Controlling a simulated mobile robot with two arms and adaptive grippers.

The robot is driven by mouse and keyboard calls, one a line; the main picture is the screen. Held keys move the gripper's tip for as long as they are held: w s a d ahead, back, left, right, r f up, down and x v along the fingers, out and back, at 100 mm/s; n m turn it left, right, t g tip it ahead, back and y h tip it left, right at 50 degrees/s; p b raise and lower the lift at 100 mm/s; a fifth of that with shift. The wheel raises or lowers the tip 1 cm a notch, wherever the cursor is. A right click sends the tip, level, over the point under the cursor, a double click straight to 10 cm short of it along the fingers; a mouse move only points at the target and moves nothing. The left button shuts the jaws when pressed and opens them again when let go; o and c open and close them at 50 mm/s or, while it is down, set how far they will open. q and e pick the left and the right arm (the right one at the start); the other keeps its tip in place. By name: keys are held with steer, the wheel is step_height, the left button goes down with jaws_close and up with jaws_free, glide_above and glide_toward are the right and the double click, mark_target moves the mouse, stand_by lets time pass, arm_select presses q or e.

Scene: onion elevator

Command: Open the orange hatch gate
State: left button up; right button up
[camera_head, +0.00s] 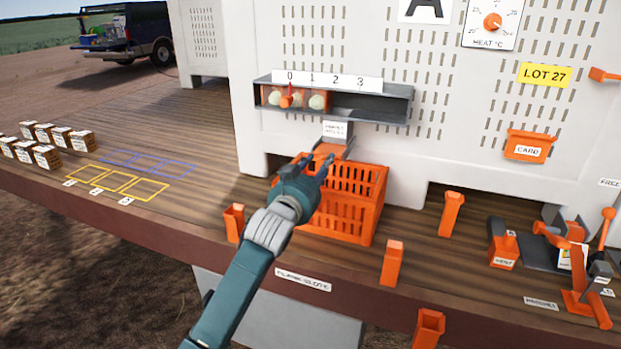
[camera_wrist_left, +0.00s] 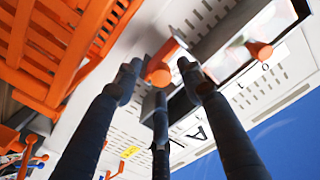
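The orange hatch gate (camera_head: 328,150) is a small orange piece at the grey chute, below a white label and the shelf numbered 0 to 3. My left gripper (camera_head: 316,167) is just in front of it, above the orange crate (camera_head: 372,190), and partly hides it. In the left wrist view an orange block-like handle (camera_wrist_left: 166,60) lies ahead between the spread dark fingertips of the left gripper (camera_wrist_left: 159,72). The fingers stand apart; I cannot tell whether they touch the handle. My right gripper is not in view.
A grey shelf (camera_head: 395,105) with pale onions and an orange pointer (camera_head: 286,100) is above the gate. Orange posts (camera_head: 451,213) stand along the deck to the right. Small white boxes (camera_head: 47,157) stand at the left.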

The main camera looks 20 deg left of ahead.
arm_select(q)
steer(key=s, duration=1)
steer(key=shift+s+a, duration=0.15)
steer(key=shift+a, duration=0.15)
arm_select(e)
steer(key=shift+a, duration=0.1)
arm_select(q)
steer(key=m+b, duration=0.1)
steer(key=m, duration=0.6)
glide_toward(328, 154)
steer(key=w+p, duration=0.2)
steer(key=w, duration=0.4)
steer(key=shift+w+f+p, duration=0.15)
steer(key=shift+p, duration=0.15)
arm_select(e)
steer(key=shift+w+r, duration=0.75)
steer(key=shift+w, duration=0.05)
arm_select(q)
jaws_close()
